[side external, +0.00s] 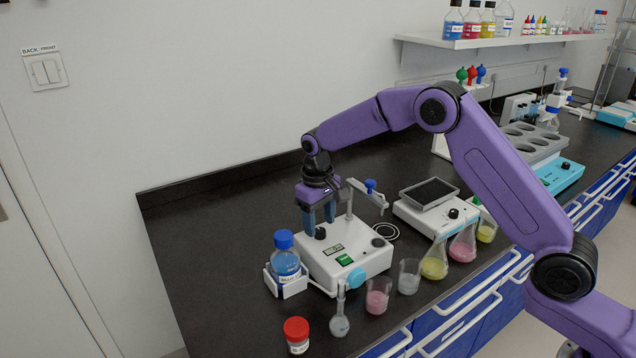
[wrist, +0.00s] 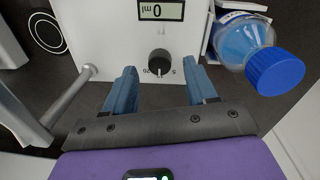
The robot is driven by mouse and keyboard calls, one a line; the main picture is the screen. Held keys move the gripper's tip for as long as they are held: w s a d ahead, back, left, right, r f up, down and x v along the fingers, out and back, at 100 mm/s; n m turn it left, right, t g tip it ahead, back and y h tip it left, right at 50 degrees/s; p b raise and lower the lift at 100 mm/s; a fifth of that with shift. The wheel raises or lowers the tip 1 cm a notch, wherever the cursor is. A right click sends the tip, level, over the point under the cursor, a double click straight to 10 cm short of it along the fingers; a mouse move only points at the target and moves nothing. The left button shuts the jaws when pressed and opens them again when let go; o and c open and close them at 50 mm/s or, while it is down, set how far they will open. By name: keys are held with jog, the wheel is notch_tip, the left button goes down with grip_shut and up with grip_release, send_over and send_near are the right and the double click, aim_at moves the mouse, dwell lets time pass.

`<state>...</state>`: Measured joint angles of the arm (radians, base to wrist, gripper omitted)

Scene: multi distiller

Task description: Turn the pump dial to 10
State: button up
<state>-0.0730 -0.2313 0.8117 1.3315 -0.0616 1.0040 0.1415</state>
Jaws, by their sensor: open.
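The pump (side external: 345,258) is a white box on the black bench, and its top also shows in the wrist view (wrist: 110,40). Its black pump dial (wrist: 160,62) sits on that top, with the numbers 5, 15 and 20 partly visible around it. The small display (wrist: 161,11) reads 0 ml, upside down in the wrist view. My gripper (side external: 319,228) points down over the dial. In the wrist view my gripper (wrist: 159,76) is open, with one blue finger to each side of the dial and gaps between. The dial's height relative to the fingertips is unclear.
A blue-capped bottle (side external: 286,257) stands in a holder close beside the pump and my gripper. A metal post with an arm (side external: 368,193) rises behind the pump. Glassware such as a beaker (side external: 377,296) and flask (side external: 340,323) stands in front.

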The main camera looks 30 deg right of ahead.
aim_at(317, 232)
notch_tip(317, 232, up, 16)
jog(key=shift+a+f, duration=0.25)
jog(key=shift+a, duration=0.15)
jog(key=shift+s, duration=0.1)
